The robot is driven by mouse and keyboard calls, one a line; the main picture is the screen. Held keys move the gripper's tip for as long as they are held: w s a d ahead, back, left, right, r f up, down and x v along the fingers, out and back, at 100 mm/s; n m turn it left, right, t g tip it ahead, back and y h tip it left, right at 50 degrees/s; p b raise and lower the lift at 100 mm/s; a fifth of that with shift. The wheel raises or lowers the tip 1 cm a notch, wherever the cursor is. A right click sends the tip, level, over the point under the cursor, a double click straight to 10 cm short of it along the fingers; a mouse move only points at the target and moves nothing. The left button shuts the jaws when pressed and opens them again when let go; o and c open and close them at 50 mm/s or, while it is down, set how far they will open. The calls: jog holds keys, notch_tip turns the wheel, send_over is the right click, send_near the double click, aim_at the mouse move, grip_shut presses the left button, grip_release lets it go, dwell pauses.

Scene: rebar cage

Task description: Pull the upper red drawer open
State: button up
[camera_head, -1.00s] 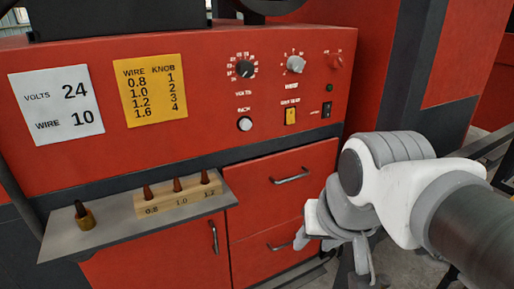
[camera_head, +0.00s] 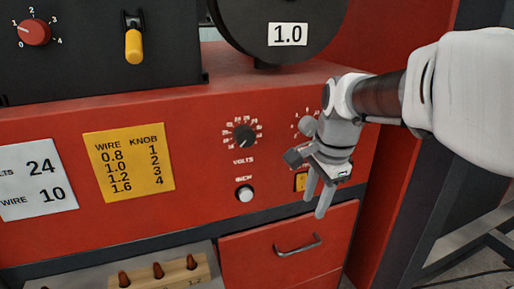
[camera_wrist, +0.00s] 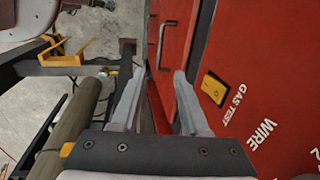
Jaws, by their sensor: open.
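The upper red drawer (camera_head: 250,264) is in the lower middle of the head view, under the control panel, and its front looks flush with the cabinet. Its dark bar handle (camera_head: 298,246) is in plain sight. My gripper (camera_head: 315,203) is open and empty, fingers pointing down, above and slightly right of the handle in the picture and apart from it. In the wrist view the handle (camera_wrist: 161,43) lies beyond the open fingertips (camera_wrist: 160,73), on the drawer front (camera_wrist: 179,35). The lower drawer is out of the head view.
The red panel carries a volts knob (camera_head: 245,136), an inch button (camera_head: 245,194) and a yellow gas test switch (camera_wrist: 214,88), close to my gripper. A shelf (camera_head: 205,251) with a wooden tip block (camera_head: 170,278) juts out left of the drawer. Dark frame bars (camera_wrist: 50,68) stand nearby.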

aim_at(298, 249)
jog(key=w+f, duration=0.1)
jog(key=f, duration=0.4)
jog(key=w+f, duration=0.1)
jog(key=f, duration=0.5)
jog(key=w+a+f, duration=0.1)
jog(key=f, duration=0.5)
jog(key=shift+w+b, duration=0.2)
jog(key=shift+b, duration=0.1)
grip_shut()
dwell(0.7)
